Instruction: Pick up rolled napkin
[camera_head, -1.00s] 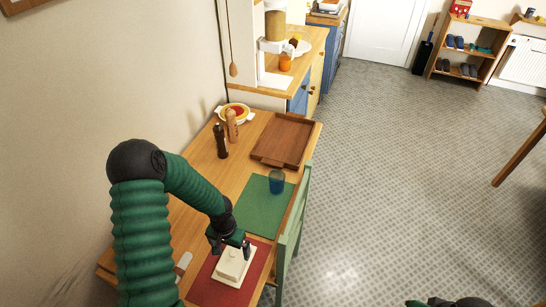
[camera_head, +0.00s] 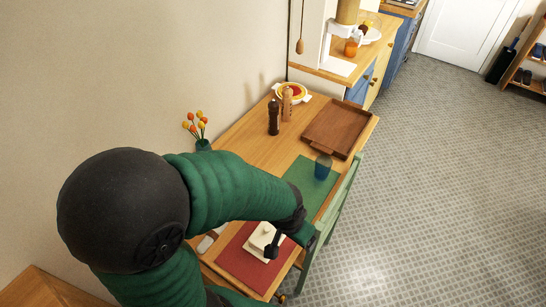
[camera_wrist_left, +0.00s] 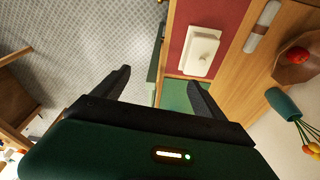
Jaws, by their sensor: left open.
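The rolled napkin (camera_head: 212,238) is a pale roll on the wooden table, left of the red placemat and partly hidden behind my left arm in the head view. In the left wrist view the napkin (camera_wrist_left: 262,28) is at the upper right, with a band around it. My left gripper (camera_wrist_left: 158,78) is open and empty, its two dark fingers apart. In the head view the left gripper (camera_head: 276,246) is beside the white lidded dish, to the right of the napkin and apart from it. My right gripper is not in view.
The white lidded dish (camera_head: 262,238) stands on the red placemat (camera_head: 240,262). A blue cup (camera_head: 323,166) stands on the green placemat (camera_head: 310,187). A green chair (camera_head: 338,213) is at the table's right edge. A bowl with a red fruit (camera_wrist_left: 297,62) and a flower vase (camera_wrist_left: 283,104) are near the wall.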

